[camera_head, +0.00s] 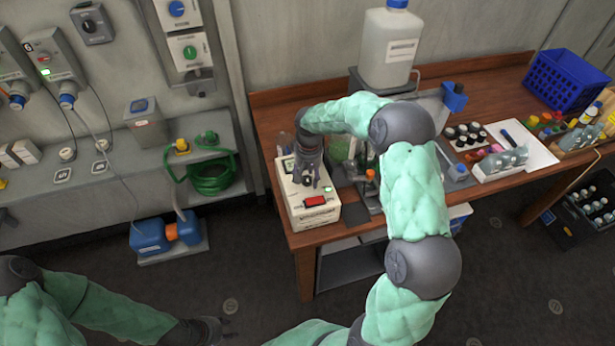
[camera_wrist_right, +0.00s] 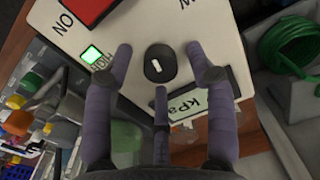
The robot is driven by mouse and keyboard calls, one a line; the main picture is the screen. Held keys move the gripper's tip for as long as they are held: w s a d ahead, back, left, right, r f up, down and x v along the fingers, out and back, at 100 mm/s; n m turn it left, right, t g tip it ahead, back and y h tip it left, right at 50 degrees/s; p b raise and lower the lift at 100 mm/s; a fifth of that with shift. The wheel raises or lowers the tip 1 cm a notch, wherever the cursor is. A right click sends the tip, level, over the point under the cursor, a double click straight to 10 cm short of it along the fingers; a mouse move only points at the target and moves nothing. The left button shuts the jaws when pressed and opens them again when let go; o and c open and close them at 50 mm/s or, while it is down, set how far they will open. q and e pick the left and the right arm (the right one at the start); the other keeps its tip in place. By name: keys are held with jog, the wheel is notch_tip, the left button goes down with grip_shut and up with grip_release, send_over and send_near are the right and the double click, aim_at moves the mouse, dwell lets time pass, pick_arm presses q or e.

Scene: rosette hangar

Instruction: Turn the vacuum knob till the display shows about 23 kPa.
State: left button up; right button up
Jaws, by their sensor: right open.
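The vacuum unit (camera_head: 312,212) is a white box at the left end of the wooden bench. In the right wrist view, its black knob (camera_wrist_right: 158,63) has a white mark and sits between my fingers. My right gripper (camera_head: 309,180) is over the box, open, its purple-grey fingers around the knob with visible gaps. The kPa display (camera_wrist_right: 197,107) is partly hidden by a finger; I cannot read a number. A green light (camera_wrist_right: 92,55) is lit beside the knob. My left gripper (camera_head: 210,329) is low at the bottom left, away from the bench; its opening is unclear.
A red switch (camera_head: 316,201) is on the box near my right gripper. A white canister (camera_head: 388,48) stands behind my right arm. Bottles and a blue basket (camera_head: 566,82) fill the bench's right.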

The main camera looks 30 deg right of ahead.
aim_at(309, 178)
notch_tip(309, 178, up, 12)
jog(key=shift+d+f, duration=0.15)
jog(key=shift+f, duration=0.05)
jog(key=shift+s+f, duration=0.1)
dwell(0.6)
